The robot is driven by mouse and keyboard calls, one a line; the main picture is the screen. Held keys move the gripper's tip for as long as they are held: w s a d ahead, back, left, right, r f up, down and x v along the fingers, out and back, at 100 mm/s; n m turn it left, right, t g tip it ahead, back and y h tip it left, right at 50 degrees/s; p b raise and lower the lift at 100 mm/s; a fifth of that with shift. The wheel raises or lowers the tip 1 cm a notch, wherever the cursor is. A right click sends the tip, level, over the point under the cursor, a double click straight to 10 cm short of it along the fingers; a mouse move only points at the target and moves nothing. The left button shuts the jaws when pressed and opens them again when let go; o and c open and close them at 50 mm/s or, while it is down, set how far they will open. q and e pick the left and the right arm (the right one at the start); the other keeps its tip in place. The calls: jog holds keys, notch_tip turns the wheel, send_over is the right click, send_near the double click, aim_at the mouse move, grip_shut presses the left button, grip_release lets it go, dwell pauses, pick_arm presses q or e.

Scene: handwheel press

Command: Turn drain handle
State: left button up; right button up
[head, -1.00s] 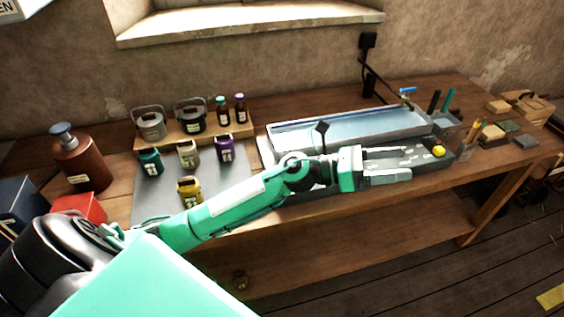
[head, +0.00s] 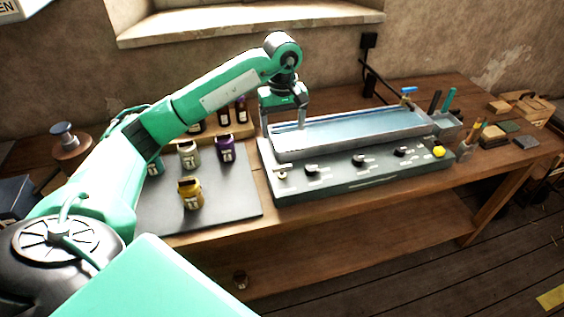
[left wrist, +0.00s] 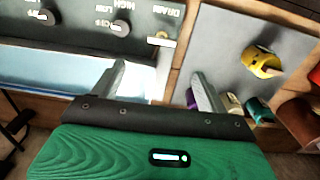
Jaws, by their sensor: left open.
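The drain handle (head: 282,173) is a small pale lever at the left end of the grey control panel (head: 330,187), on the front of the water tray (head: 350,130). In the left wrist view it (left wrist: 161,41) sits beside the upside-down DRAIN label, with its bar crosswise in the picture. My left gripper (head: 284,124) is open and points down over the left end of the tray, above and behind the handle. Its spread fingers (left wrist: 157,75) show in the left wrist view, apart from the handle and with nothing between them. My right gripper is not in view.
Several dark knobs (head: 359,160) run along the panel, with a yellow button (head: 438,151) at its right end. Left of the panel, a grey mat (head: 230,200) holds small jars, including a yellow one (head: 191,194). A blue-handled tap (head: 408,91) stands behind the tray.

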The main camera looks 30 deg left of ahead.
aim_at(282, 166)
pick_arm(q)
notch_tip(282, 166, down, 12)
jog(key=p, duration=0.4)
jog(key=shift+a, duration=0.15)
jog(key=shift+f, duration=0.85)
jog(key=shift+c, duration=0.5)
